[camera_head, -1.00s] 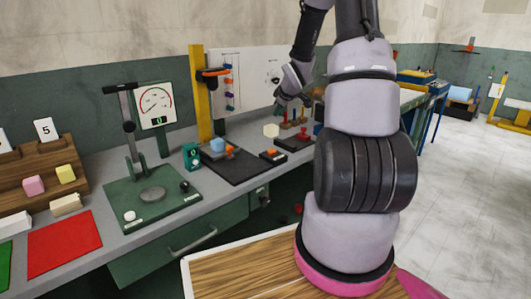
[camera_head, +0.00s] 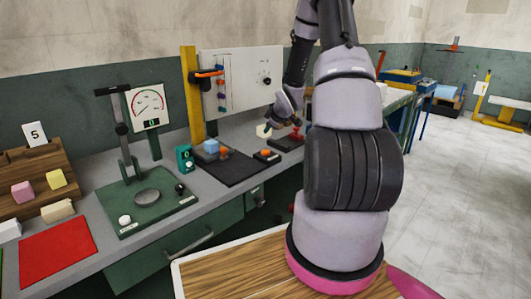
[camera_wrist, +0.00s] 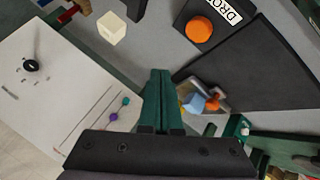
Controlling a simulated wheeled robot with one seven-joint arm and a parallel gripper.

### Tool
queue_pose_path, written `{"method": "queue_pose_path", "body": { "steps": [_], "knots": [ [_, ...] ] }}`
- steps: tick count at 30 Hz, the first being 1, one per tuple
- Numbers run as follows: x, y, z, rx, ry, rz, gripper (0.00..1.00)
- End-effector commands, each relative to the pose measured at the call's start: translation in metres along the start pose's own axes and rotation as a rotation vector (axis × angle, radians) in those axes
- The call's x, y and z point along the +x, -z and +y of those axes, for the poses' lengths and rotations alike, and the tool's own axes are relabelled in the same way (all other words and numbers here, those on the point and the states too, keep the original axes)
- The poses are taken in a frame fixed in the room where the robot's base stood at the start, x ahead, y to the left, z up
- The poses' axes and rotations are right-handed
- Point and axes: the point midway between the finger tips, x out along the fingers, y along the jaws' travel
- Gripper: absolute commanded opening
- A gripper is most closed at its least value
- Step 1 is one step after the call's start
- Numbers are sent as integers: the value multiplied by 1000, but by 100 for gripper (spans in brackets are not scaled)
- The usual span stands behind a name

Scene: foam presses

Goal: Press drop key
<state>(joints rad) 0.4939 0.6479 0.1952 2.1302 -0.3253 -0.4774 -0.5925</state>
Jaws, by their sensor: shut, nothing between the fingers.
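The drop key is an orange round button (camera_wrist: 199,29) on a dark base whose partly cut label reads "DRO". In the head view the orange button (camera_head: 267,153) sits on its small black base at the bench's front edge, right of the black mat. My gripper (camera_wrist: 159,76) has its green fingers shut together and empty. In the wrist view the fingertips lie below and left of the button, apart from it. In the head view my gripper (camera_head: 270,122) hangs over the bench beyond the key, its fingertips small and hard to make out.
A cream cube (camera_wrist: 111,27) lies near the key. A white panel (camera_head: 242,80) stands behind. A red-topped device (camera_head: 296,136) sits to the right.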

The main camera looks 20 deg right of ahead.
Motion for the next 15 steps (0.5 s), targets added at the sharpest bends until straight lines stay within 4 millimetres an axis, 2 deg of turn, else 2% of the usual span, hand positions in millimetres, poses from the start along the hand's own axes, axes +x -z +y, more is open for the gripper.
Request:
{"method": "queue_pose_path", "body": {
  "steps": [9, 15],
  "knots": [
    [32, -23, -24, -1, 2, -1, 0],
    [44, -32, -32, -1, 1, -1, 0]
  ]
}}
